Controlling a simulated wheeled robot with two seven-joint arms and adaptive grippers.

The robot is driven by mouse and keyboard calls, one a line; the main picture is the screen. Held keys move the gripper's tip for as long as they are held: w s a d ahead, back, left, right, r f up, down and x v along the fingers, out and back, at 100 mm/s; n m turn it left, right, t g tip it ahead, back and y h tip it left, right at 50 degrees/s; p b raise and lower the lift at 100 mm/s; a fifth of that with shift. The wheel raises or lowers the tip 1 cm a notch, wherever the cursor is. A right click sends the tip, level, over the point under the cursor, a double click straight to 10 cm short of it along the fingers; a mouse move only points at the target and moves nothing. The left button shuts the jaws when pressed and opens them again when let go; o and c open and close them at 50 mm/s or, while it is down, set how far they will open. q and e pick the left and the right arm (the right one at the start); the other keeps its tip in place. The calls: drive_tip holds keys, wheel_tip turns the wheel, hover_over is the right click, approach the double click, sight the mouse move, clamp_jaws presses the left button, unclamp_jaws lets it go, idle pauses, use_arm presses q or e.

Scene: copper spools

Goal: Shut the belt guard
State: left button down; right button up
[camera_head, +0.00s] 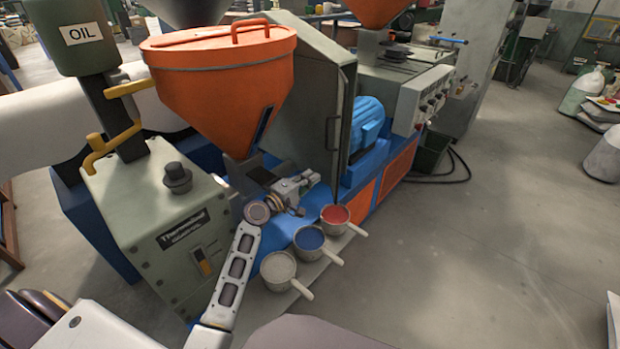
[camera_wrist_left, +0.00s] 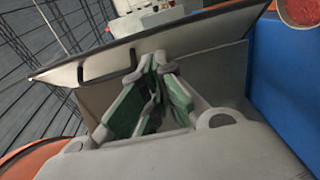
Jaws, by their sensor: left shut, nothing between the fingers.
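The belt guard (camera_head: 305,95) is a tall grey-green panel with a dark bar handle (camera_head: 331,133). It stands between the orange hopper and the blue motor, swung out at an angle. In the left wrist view the guard (camera_wrist_left: 165,42) spans the top as a pale panel, its dark handle (camera_wrist_left: 106,62) left of the fingers. My left gripper (camera_head: 313,179) is low in front of the guard, below its handle. Its fingers (camera_wrist_left: 155,64) are shut and empty, close to the panel; I cannot tell whether they touch it. My right gripper is not in view.
Cups with red (camera_head: 335,216), blue (camera_head: 309,239) and pale (camera_head: 278,268) contents stand right of the arm. The blue motor (camera_head: 367,122) sits behind the guard. The floor (camera_head: 490,220) at right is clear.

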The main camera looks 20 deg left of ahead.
use_arm(q)
drive_tip(key=w, duration=0.2)
approach(336, 159)
drive_tip(key=shift+x, duration=1.35)
drive_tip(key=shift+w+d+r+b, duration=0.25)
drive_tip(key=shift+w+d+b, duration=0.15)
drive_tip(key=shift+w, duration=0.3)
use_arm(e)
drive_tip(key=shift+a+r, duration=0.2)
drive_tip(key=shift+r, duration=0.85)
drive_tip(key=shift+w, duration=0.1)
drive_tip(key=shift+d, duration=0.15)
